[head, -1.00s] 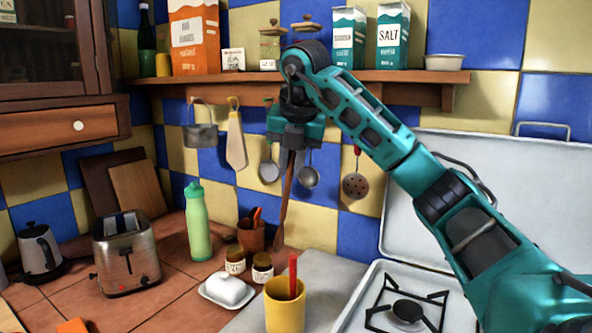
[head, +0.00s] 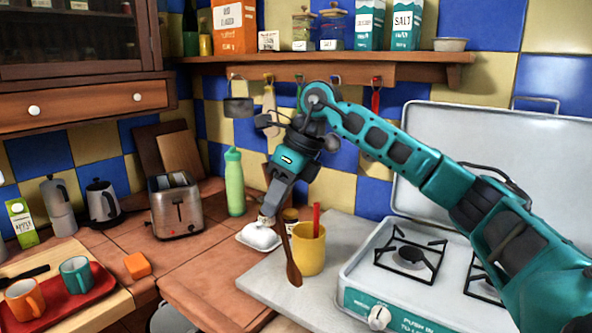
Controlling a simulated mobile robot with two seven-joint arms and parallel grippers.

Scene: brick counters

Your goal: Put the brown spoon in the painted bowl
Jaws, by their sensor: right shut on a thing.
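My right gripper (head: 268,214) is shut on the upper part of the brown spoon (head: 293,268), which hangs bowl end down, slightly tilted. The spoon is in front of the yellow cup (head: 309,258) and over the near edge of the grey worktop; I cannot tell how high. I see no bowl that is clearly the painted bowl. My left gripper is out of view.
A white butter dish (head: 259,238) and jars stand close behind the gripper. The stove (head: 400,255) is at right. A toaster (head: 176,205), green bottle (head: 235,182) and red tray (head: 85,296) with cups are at left. A plain bowl (head: 450,44) sits on the shelf.

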